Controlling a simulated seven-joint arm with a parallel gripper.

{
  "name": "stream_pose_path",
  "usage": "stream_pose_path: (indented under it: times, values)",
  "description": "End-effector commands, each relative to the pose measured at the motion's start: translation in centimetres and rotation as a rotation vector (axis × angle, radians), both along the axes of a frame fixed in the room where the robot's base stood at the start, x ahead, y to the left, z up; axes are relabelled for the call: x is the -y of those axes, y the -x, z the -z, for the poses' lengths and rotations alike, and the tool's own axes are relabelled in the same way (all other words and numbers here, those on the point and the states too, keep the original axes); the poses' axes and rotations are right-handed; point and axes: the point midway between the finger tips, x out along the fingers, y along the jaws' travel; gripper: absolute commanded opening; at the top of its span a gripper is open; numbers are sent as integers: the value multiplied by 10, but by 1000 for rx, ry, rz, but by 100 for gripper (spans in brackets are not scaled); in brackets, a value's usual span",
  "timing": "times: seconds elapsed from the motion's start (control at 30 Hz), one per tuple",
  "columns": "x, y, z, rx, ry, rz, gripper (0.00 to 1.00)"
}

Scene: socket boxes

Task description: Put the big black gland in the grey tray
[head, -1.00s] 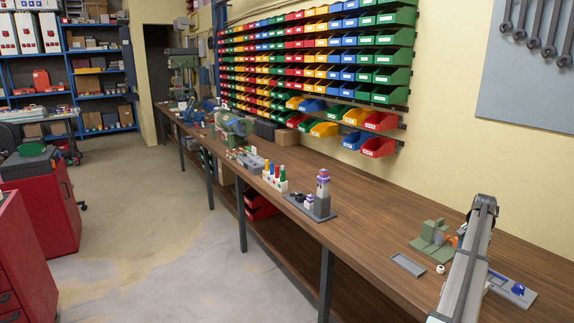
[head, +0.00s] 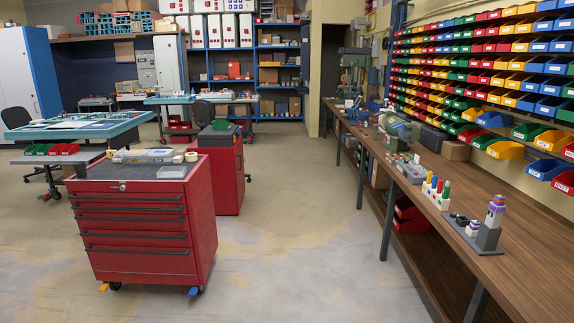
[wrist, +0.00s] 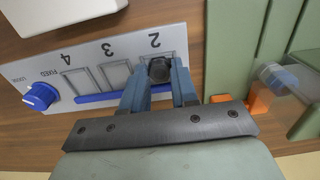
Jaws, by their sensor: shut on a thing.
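In the wrist view my gripper (wrist: 158,80) has its two blue-grey fingers closed on a black rounded part (wrist: 160,68), which looks like the big black gland. The gland is at the square marked 2 on a grey panel (wrist: 98,54); whether it still sits in that place or is just above it I cannot tell. My fingers hide part of it. My gripper and the grey tray are not in the head view, and I cannot make out the tray in the wrist view.
The panel has squares 3 and 4, a blue bar (wrist: 92,98) and a blue knob (wrist: 40,96). A green fixture with an orange part (wrist: 257,100) stands close on the right. A whitish object (wrist: 60,12) lies at upper left. The head view shows a red tool cabinet (head: 145,225) and the wooden bench (head: 535,255).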

Motion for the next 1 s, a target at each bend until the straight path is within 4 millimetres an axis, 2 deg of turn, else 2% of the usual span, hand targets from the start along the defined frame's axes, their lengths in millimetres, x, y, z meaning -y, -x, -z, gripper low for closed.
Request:
stream_pose_path:
  times: [0.1, 0.57, 1.0]
  values:
    - [0, 0, 0, 0, 0, 0, 11]
    - [0, 0, -1, 0, 0, 0, 11]
    - [0, 0, -21, 0, 0, 0, 11]
